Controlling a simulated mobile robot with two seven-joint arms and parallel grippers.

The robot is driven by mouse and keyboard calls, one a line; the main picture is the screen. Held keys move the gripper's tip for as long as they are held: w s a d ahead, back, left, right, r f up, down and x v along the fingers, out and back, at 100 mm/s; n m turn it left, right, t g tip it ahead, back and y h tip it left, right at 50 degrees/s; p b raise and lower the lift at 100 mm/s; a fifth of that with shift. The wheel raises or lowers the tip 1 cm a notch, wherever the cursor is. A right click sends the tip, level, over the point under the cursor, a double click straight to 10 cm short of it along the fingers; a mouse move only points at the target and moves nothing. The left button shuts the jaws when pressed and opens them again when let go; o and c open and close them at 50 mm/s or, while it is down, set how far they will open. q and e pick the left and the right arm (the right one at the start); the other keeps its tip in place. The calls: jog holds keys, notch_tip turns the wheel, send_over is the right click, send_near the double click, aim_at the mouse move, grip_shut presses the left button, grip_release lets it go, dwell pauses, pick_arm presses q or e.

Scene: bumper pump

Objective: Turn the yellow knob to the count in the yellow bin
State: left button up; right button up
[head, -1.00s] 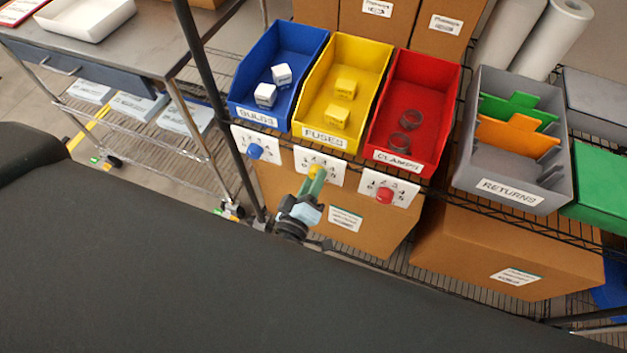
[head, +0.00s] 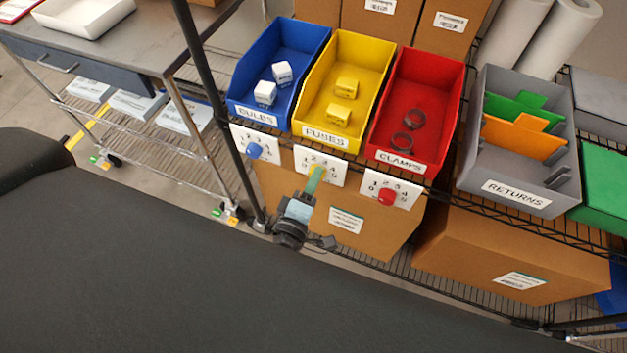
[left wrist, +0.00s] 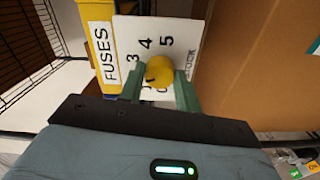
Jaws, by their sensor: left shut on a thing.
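The yellow bin (head: 343,68), labelled FUSES, holds two small yellow boxes, a rear one (head: 347,85) and a front one (head: 338,114). A white number plate (head: 334,160) hangs below it. My left gripper (head: 315,176) reaches up to this plate and mostly hides the yellow knob there. In the left wrist view, its green fingers are shut on the yellow knob (left wrist: 160,69), one on each side. A dark mark shows at the knob's lower left; 3, 4 and 5 are readable, but the exact number pointed at is unclear. My right gripper is not in view.
A blue knob (head: 254,151) and a red knob (head: 387,197) sit on plates to either side. The blue bin (head: 300,48) and red bin (head: 440,75) flank the yellow one. A grey returns bin (head: 515,190) stands right. Cardboard boxes (head: 375,238) are below.

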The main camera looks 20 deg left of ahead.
pick_arm(q)
jog(key=o, duration=1)
jog(key=s, duration=0.7)
jog(key=shift+s+a+b, duration=0.15)
jog(key=shift+s+b, duration=0.25)
